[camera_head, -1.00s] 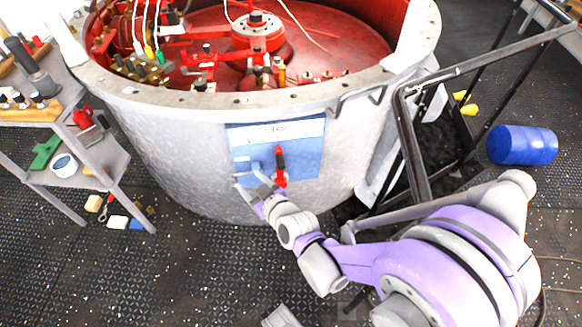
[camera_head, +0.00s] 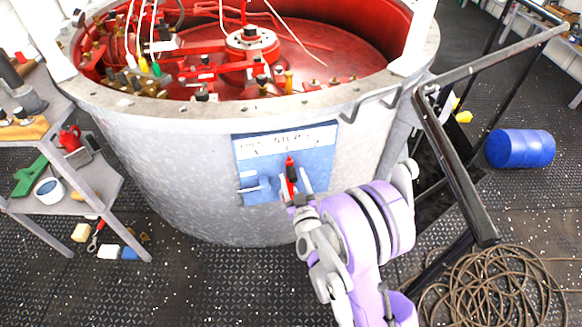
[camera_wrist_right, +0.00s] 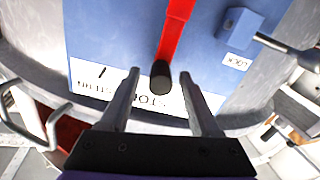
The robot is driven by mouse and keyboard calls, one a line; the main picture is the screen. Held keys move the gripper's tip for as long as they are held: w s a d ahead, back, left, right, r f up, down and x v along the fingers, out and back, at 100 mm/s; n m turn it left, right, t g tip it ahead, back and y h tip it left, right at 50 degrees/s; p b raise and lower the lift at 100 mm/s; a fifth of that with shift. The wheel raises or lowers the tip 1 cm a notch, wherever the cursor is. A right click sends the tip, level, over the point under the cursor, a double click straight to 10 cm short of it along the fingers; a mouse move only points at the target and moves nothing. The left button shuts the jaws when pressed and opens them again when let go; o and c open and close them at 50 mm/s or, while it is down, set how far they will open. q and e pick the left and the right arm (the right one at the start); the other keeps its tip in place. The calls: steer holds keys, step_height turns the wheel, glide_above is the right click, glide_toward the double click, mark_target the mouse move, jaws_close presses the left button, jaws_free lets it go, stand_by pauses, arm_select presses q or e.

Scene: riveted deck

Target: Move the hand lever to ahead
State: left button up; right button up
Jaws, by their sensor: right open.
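The hand lever (camera_head: 290,171) is red with a dark rounded end and stands about upright on a blue panel (camera_head: 322,165) on the drum's front. The right wrist view shows the panel upside down; the lever's dark end (camera_wrist_right: 160,76) lies by the STOP lettering on the white label strip (camera_wrist_right: 150,105). My right gripper (camera_head: 293,177) is open at the panel, its fingers on either side of the lever. In the right wrist view, the dark end sits between the fingertips (camera_wrist_right: 159,82), with gaps on both sides. My left gripper is out of view.
A lock fitting (camera_wrist_right: 240,28) with a small label sits beside the lever. The large grey drum (camera_head: 180,175) holds red machinery. A black railing (camera_head: 455,150), a coiled rope (camera_head: 495,290) and a blue barrel (camera_head: 520,148) are at right. A shelf stand (camera_head: 85,195) is at left.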

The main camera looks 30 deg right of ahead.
mark_target(290, 169)
steer(key=shift+x, duration=2.25)
steer(key=shift+c, duration=0.2)
jaws_close()
